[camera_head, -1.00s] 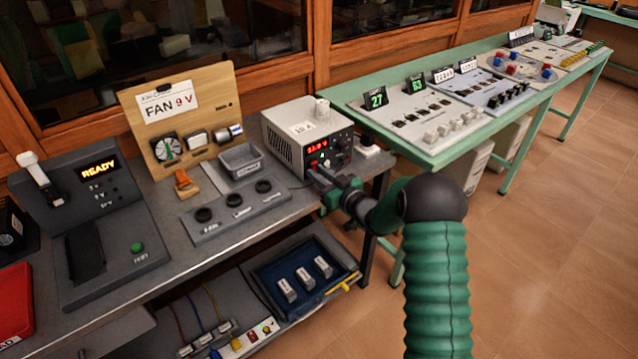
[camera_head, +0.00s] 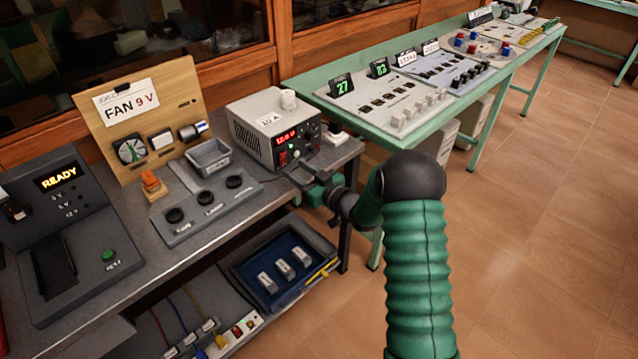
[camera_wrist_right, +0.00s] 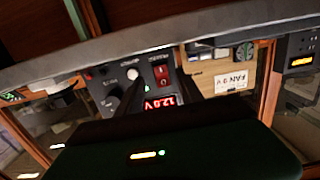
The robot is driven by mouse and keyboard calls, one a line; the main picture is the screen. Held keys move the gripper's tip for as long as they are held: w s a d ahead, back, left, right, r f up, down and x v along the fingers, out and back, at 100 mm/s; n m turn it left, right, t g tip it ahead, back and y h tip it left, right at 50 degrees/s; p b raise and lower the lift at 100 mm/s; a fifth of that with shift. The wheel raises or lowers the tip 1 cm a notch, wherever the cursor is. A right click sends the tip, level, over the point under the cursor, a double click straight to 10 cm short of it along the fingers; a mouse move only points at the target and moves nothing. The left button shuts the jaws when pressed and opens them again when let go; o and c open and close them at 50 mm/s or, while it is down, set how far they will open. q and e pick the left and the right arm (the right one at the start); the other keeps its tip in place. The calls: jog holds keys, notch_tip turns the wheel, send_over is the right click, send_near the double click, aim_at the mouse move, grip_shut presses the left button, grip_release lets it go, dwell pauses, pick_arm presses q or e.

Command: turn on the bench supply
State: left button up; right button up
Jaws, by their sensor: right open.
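The bench supply (camera_head: 258,128) is a light grey box with a dark front panel, at the right end of the grey bench in the head view. Its display glows red and seems to read 12.0 V; it also shows lit in the right wrist view (camera_wrist_right: 160,103). A red rocker switch (camera_wrist_right: 161,76) sits beside the display there, with a white button and dark knobs nearby. My right gripper (camera_head: 304,176) is open and empty, low in front of the panel. Its dark fingers (camera_wrist_right: 158,92) reach towards the panel; contact cannot be told. My left gripper is out of view.
A fan board (camera_head: 150,120), a grey bin (camera_head: 210,157) and a plate with several dark round sockets (camera_head: 205,210) stand left of the supply. A READY console (camera_head: 60,240) is further left. A green table (camera_head: 345,125) stands behind right. Open floor lies right.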

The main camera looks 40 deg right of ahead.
jog(key=s+d+p, duration=0.1)
jog(key=s, duration=1.1)
jog(key=shift+s+r, duration=0.35)
jog(key=shift+s, duration=0.05)
